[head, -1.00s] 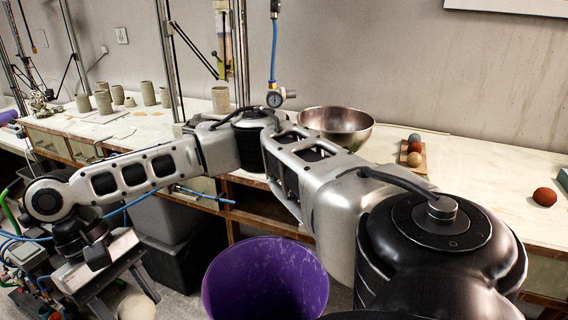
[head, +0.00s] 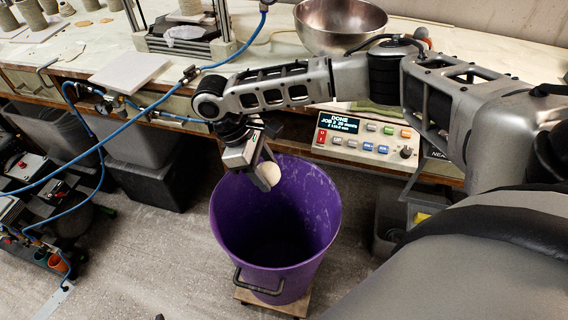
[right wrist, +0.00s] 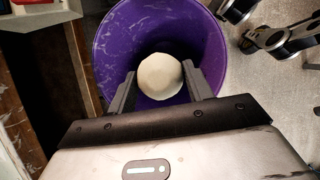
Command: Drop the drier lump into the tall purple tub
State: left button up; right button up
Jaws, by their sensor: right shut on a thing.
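The tall purple tub (head: 310,225) stands on a small wooden base on the floor in front of the bench. My right gripper (head: 266,178) is shut on a pale, cream-coloured round lump (head: 270,172) and holds it over the tub's mouth, near the rim's upper-left part in the head view. In the right wrist view the lump (right wrist: 160,76) sits between the two fingers, with the tub's purple wall (right wrist: 112,50) around and below it. The part of the tub's inside that shows looks empty and dark. My left gripper is not in view.
A control panel (head: 366,137) with a lit display reading DONE is at the bench front, behind the tub. A metal bowl (head: 340,25) stands on the bench (head: 480,55). Dark bins (head: 150,180) are left of the tub. A blue hose (head: 120,128) crosses at left.

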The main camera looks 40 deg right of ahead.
pick_arm(q)
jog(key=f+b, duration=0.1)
jog(key=b, duration=0.2)
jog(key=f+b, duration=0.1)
jog(key=b, duration=0.1)
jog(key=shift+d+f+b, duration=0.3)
jog(key=shift+b, duration=0.1)
pick_arm(e)
jog(key=d+f+n+t, duration=0.2)
jog(key=f+n, duration=0.4)
jog(key=f, duration=0.1)
jog(key=d+f+n+t+h, duration=0.1)
jog(key=f+n+t, duration=0.1)
jog(key=f+n, duration=0.4)
notch_tip(320, 180, down, 2)
jog(key=shift+d+n+t, duration=0.3)
jog(key=shift+d+t, duration=0.1)
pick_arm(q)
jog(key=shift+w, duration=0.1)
pick_arm(e)
jog(key=o, duration=1.1)
